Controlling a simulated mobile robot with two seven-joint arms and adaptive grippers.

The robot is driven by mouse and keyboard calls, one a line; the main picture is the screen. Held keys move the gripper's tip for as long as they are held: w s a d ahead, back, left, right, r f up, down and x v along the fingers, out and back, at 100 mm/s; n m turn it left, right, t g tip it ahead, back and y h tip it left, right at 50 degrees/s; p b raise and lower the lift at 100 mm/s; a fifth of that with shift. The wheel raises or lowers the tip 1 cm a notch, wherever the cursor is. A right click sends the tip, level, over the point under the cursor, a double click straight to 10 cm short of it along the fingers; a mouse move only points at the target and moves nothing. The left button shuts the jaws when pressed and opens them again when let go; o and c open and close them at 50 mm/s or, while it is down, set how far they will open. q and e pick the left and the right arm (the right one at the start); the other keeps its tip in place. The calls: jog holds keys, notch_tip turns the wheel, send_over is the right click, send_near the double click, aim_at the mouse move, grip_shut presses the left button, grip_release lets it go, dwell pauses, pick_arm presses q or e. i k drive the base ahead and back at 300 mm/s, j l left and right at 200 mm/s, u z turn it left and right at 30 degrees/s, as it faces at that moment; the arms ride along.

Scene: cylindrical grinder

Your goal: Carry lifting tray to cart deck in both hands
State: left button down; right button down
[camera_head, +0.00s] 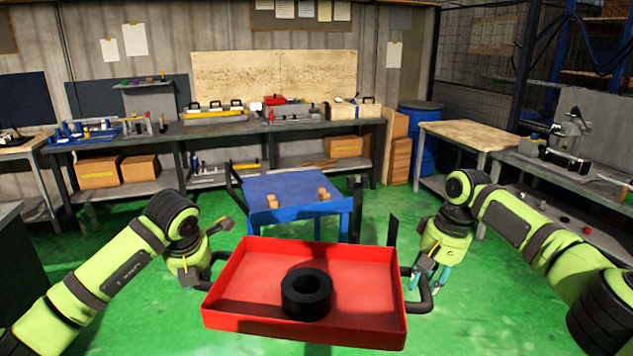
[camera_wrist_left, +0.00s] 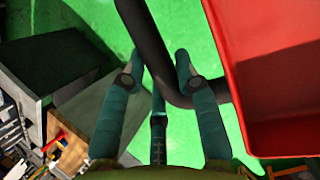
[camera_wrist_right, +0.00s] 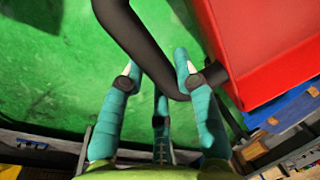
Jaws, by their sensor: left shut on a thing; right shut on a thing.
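The red lifting tray (camera_head: 250,282) is held level in front of me, with a thick black ring (camera_head: 307,293) lying in it. My left gripper (camera_head: 200,277) is shut on the tray's black left handle; the handle (camera_wrist_left: 150,50) passes between its teal fingers in the left wrist view. My right gripper (camera_head: 428,280) is shut on the right handle; this handle (camera_wrist_right: 140,45) runs between the fingers in the right wrist view. The blue cart deck (camera_head: 290,187) is beyond the tray, lower down and apart from it. Small wooden blocks (camera_head: 323,194) sit on the deck near its sides.
A long workbench (camera_head: 250,128) with tools and boxes runs along the back wall. A wooden-topped table (camera_head: 470,134) and a blue barrel (camera_head: 420,115) stand at the right. Green floor (camera_head: 110,235) is clear around the cart. A dark cabinet edge (camera_head: 20,250) is at the left.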

aim_at(282, 187)
jog(key=i, duration=3.5)
jog(key=i+u, duration=0.25)
jog(key=u, duration=0.4)
jog(key=i+l, duration=0.05)
